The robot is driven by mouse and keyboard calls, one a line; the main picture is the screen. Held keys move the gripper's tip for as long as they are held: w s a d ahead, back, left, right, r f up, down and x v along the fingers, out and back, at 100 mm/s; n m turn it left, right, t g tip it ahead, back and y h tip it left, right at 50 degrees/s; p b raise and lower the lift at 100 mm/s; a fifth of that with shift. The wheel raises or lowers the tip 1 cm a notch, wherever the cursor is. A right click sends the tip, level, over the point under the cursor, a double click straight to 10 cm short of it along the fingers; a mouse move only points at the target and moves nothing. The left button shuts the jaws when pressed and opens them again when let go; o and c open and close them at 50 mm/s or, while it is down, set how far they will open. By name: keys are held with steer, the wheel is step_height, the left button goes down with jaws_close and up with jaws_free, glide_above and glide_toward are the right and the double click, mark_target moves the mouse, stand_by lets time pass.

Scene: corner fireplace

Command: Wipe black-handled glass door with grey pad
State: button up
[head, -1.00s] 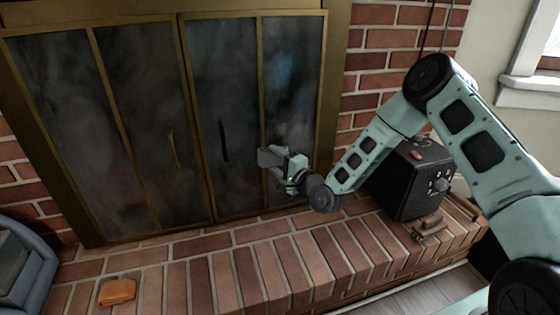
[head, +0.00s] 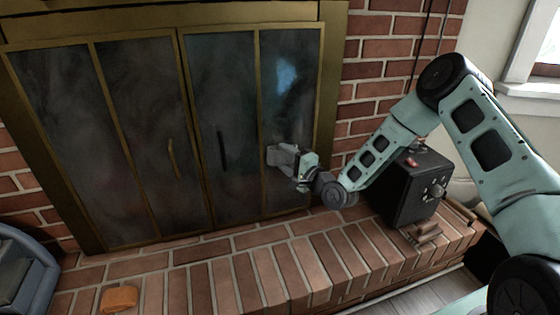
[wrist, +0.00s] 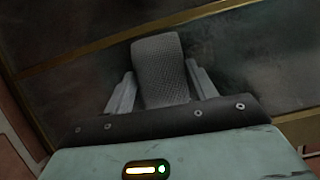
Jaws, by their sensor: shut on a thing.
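The black-handled glass door (head: 228,130) is the right-hand door of the fireplace, with sooty panes in a brass frame. Its black handle (head: 222,148) stands on the left pane. A cleaner bluish patch (head: 286,72) shows high on its right pane. My gripper (head: 284,156) is shut on the grey pad (wrist: 161,68), which sits between both fingers in the wrist view. The pad is at the lower part of the right pane, close to the brass divider. I cannot tell whether it touches the glass.
The left door (head: 140,120) has a brass handle. An orange block (head: 119,299) lies on the brick hearth (head: 210,277) at left, near a blue-grey bin (head: 28,275). A black box with a dial (head: 412,186) stands right of my gripper. A small brown object (head: 424,232) lies before it.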

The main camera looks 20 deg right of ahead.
mark_target(273, 150)
steer(key=shift+d+r+p, duration=0.8)
steer(key=shift+d+r, duration=0.05)
steer(key=shift+d, duration=0.2)
steer(key=shift+d+r+p, duration=0.75)
steer(key=shift+d+r, duration=0.1)
steer(key=shift+d, duration=0.15)
steer(key=shift+w+a, duration=0.1)
steer(key=shift+a, duration=3.8)
steer(key=s+p, duration=0.2)
steer(key=s, duration=0.4)
steer(key=shift+s, duration=0.15)
steer(key=shift+f, duration=0.1)
